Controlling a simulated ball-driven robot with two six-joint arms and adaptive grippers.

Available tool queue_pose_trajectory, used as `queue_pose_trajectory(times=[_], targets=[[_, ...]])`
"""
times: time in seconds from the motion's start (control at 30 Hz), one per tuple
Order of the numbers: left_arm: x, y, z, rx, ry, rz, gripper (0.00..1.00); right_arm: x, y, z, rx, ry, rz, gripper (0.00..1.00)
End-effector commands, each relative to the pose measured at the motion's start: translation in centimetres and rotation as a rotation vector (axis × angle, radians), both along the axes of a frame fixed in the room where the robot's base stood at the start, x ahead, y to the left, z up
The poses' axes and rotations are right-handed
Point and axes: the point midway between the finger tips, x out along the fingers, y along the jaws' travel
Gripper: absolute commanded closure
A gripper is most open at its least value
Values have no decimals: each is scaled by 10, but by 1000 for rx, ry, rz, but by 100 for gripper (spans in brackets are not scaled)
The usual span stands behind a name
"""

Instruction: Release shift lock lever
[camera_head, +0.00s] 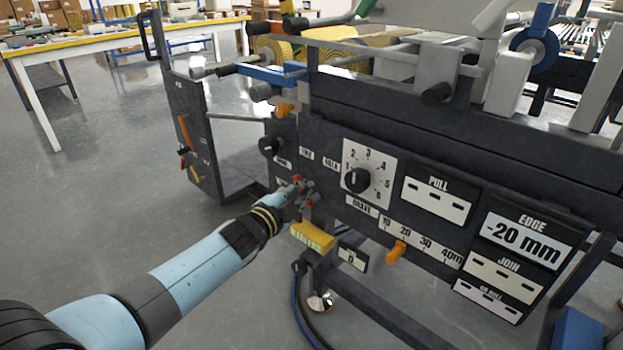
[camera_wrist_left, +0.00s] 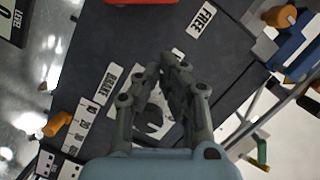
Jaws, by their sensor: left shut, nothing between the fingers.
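My left gripper (camera_head: 306,190) is shut and empty in front of the dark machine panel (camera_head: 330,125). In the left wrist view its fingers (camera_wrist_left: 168,68) meet at the tips, with no part between them. In the head view small red parts show around the fingers; I cannot tell whether they are the lever. The FREE label (camera_head: 306,155) and LOCK label (camera_head: 331,162) are up and right of the gripper. The FREE label (camera_wrist_left: 201,20) also shows beyond the fingertips. A red part (camera_wrist_left: 140,2) is cut off at the top edge there. My right gripper is not in view.
A black dial (camera_head: 357,180) on a numbered plate is right of the gripper, with a smaller knob (camera_head: 268,146) up and left. A yellow block (camera_head: 312,236) sits just below. The floor (camera_head: 120,180) is clear left.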

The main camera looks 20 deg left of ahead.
Motion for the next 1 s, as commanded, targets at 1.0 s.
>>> queue_pose_trajectory(times=[1.0], targets=[[-59, 6, 0, -3, 12, -1, 100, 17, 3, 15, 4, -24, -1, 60]])
